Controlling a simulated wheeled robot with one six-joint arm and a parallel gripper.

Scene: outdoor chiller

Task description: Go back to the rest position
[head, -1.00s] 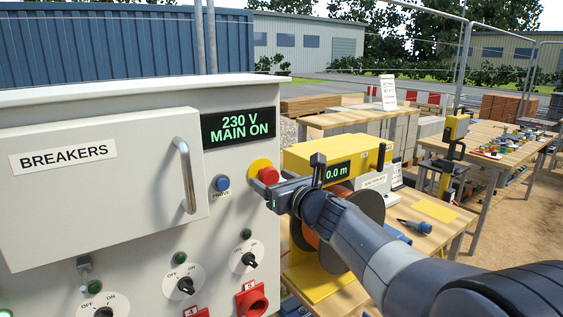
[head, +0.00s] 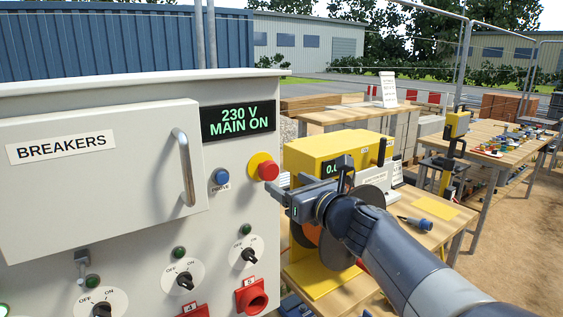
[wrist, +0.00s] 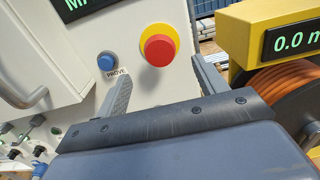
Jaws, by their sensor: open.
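My gripper (head: 277,190) is open and empty in the head view, just right of the panel's front and below the red emergency-stop button (head: 268,171). In the wrist view its two fingers (wrist: 160,85) stand apart, with the red button (wrist: 159,50) on its yellow ring seen between and beyond them. The gripper appears apart from the button. The grey panel (head: 235,95) has a display reading "230 V MAIN ON" (head: 238,121). My arm reaches in from the lower right.
A blue PROVE button (head: 221,177), a door handle (head: 184,167) and several rotary switches are on the panel. A yellow cable-reel machine (head: 320,150) stands close behind my gripper on a wooden bench. Open gravel (head: 510,230) lies at the right.

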